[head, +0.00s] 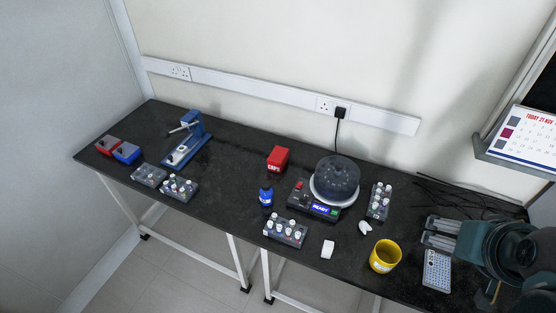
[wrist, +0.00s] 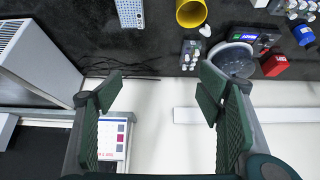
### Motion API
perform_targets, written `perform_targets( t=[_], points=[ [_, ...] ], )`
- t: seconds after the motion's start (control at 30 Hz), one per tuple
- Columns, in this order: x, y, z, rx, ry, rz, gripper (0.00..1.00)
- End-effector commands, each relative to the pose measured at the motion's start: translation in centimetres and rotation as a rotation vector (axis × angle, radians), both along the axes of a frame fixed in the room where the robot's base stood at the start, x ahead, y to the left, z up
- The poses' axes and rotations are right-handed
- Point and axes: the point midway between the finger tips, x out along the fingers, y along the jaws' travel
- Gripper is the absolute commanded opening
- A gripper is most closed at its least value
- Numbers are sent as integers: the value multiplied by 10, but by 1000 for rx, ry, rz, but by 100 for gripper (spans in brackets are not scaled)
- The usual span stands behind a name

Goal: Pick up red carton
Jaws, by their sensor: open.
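The red carton (head: 278,159) stands on the black bench near the wall, left of the domed device in the head view. White lettering shows on its front. In the wrist view the red carton (wrist: 275,66) is at the right, beside the device and apart from my gripper. My gripper (head: 434,232) is at the right end of the bench in the head view, far from the carton. In the wrist view my gripper (wrist: 158,90) has its two green pads wide apart with nothing between them.
The domed device (head: 336,180) stands right of the carton, and a blue bottle (head: 266,196) is in front. Vial racks (head: 285,232), a yellow cup (head: 385,256) and a white tube rack (head: 437,270) are also on the bench. A black cable (head: 338,131) runs up the wall.

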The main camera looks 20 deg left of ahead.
Motion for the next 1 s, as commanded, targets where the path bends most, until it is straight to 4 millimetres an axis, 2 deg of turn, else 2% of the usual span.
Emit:
perform_targets(
  t=[0.03,0.1,0.57,0.77,1.0],
  points=[
    [0,0,0,0,0,0,69],
    [0,0,0,0,0,0,78],
    [3,2,2,-3,4,10,78],
    [17,10,11,-17,19,48,78],
    [47,28,26,-50,55,134,78]
  ],
)
